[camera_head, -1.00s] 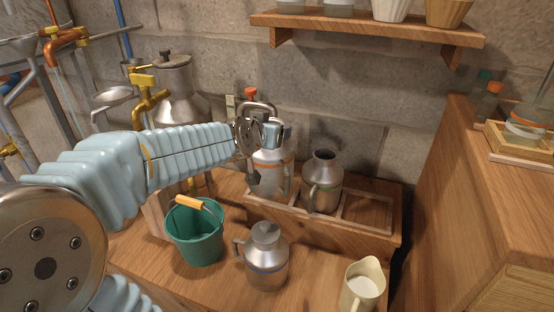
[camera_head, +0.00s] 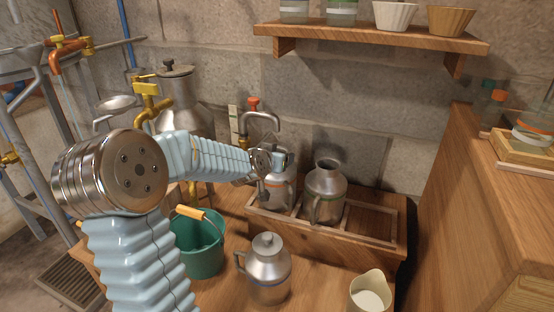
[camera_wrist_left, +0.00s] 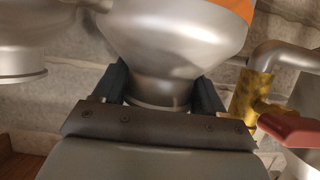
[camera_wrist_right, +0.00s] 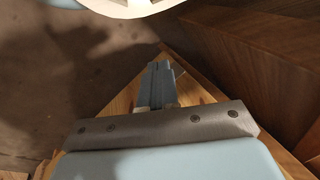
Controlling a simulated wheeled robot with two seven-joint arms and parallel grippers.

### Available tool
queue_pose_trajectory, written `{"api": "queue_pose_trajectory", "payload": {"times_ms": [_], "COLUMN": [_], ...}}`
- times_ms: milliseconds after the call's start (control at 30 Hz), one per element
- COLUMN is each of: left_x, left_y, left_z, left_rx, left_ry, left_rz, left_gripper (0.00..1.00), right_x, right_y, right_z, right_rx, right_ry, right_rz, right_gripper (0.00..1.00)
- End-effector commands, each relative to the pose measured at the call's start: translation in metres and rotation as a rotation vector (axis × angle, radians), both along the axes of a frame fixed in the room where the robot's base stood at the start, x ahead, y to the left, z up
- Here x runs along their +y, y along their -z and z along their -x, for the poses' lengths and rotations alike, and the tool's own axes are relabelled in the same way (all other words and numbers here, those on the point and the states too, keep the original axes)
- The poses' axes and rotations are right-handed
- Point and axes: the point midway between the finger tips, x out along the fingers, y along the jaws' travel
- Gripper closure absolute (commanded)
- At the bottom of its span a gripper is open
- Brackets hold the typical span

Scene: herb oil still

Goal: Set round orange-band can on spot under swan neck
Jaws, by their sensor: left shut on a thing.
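The round metal can with the orange band (camera_head: 280,194) is upright at the left compartment of the wooden rack (camera_head: 372,246). The silver swan neck (camera_head: 262,116), with a red-handled tap, curves above it. My left gripper (camera_head: 277,160) is shut on the can's narrow neck. The left wrist view shows the fingers (camera_wrist_left: 161,92) on both sides of that neck, with the can's shoulder (camera_wrist_left: 165,40) and orange band beyond. I cannot tell whether the can's base touches the rack. My right gripper (camera_wrist_right: 157,85) is shut and empty, outside the head view.
A green-band can (camera_head: 325,190) stands in the middle compartment; the right one is empty. A blue-band can (camera_head: 267,268), a teal bucket (camera_head: 200,250) and a cream jug (camera_head: 370,293) stand in front. A shelf (camera_head: 365,38) hangs above.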

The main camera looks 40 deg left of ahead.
Motion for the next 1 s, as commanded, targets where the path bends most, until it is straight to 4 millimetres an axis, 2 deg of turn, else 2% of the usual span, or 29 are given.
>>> {"api": "queue_pose_trajectory", "payload": {"times_ms": [367, 400, 533, 867, 1000], "left_x": [-0.001, 0.0, 0.0, 0.0, -0.004], "left_y": [0.006, 0.005, 0.004, 0.001, -0.004], "left_z": [0.0, 0.0, 0.0, 0.0, 0.015], "left_rx": [-0.004, -0.002, -0.002, -0.002, -0.003], "left_ry": [0.0, 0.0, 0.0, 0.0, 0.0], "left_rz": [-0.002, -0.001, -0.001, -0.001, -0.006], "left_gripper": [0.89, 0.23, 0.03, 0.03, 0.03], "right_x": [0.001, 0.001, 0.0, 0.0, 0.0], "right_y": [0.005, 0.003, 0.003, -0.001, 0.004], "right_z": [0.0, 0.0, 0.0, 0.0, 0.0], "right_rx": [0.001, 0.001, 0.001, 0.001, 0.001], "right_ry": [0.0, 0.0, 0.0, 0.0, 0.0], "right_rz": [-0.001, -0.001, -0.001, -0.001, -0.001], "right_gripper": [1.0, 1.0, 1.0, 1.0, 1.0]}}
